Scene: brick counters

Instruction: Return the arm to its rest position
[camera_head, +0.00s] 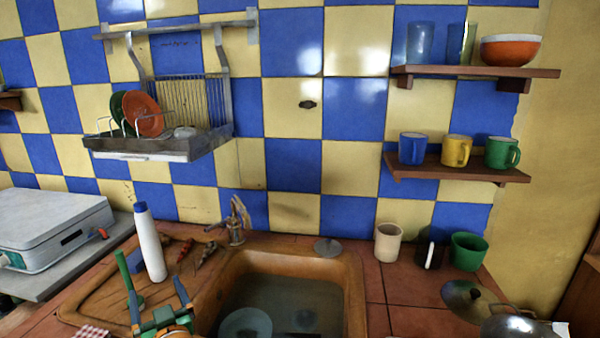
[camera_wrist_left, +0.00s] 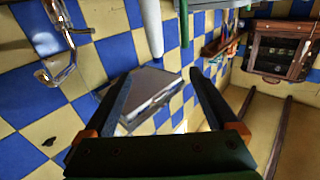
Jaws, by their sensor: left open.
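My left gripper (camera_head: 150,268) is open at the lower left of the head view, over the wooden drainboard beside the sink. Its two fingers point up and away from me. In the left wrist view the same gripper (camera_wrist_left: 160,76) shows its two dark fingers spread, with nothing held between them. My right gripper is in neither view.
A white bottle with a blue cap (camera_head: 150,245) stands just behind the left gripper. The sink (camera_head: 352,285) lies to its right, with a faucet (camera_head: 236,222) behind. A dish rack (camera_head: 205,145) hangs above. A grey-white case (camera_head: 50,225) stands at left.

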